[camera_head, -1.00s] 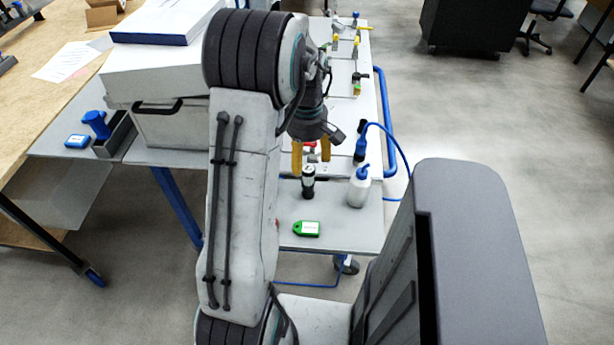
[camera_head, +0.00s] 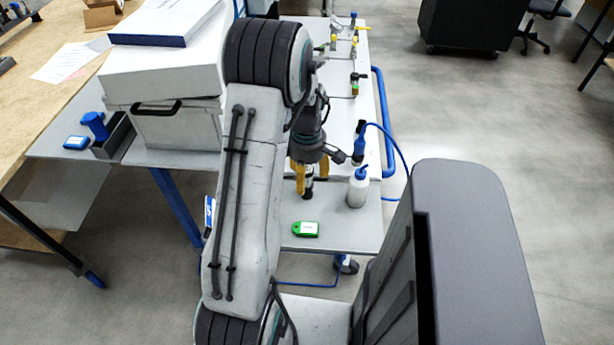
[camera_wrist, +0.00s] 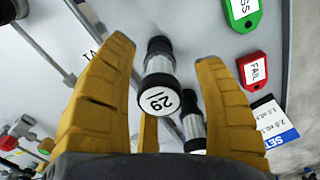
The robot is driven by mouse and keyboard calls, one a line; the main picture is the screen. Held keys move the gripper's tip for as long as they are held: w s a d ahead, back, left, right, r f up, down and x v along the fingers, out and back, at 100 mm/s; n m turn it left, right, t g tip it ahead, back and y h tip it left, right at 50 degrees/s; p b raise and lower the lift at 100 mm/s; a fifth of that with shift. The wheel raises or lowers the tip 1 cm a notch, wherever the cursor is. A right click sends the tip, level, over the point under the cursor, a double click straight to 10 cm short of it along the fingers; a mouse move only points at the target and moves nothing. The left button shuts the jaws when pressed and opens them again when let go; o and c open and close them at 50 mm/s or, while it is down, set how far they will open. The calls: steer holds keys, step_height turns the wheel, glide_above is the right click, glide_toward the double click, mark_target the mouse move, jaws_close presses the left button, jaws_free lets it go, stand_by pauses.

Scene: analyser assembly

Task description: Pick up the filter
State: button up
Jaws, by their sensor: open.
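The filter appears to be the black cylinder with a clear middle band and a white end marked "29" (camera_wrist: 158,80). In the wrist view it stands between my open yellow fingers, nearer the left one, with no clear grip on it. In the head view the filter (camera_head: 308,187) shows partly between the fingers, on the grey cart top. My gripper (camera_head: 311,184) is open and points down over it. A second similar cylinder (camera_wrist: 192,128) shows beside it in the wrist view, partly hidden by the right finger.
A green tag (camera_head: 306,229) lies in front on the cart. A white bottle with a blue top (camera_head: 358,188) stands close on the right. A red "FAIL" tag (camera_wrist: 252,71) and a white-and-blue card (camera_wrist: 272,122) lie right of the fingers.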

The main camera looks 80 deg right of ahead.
steer(key=shift+f, duration=0.35)
jaws_close()
stand_by(0.5)
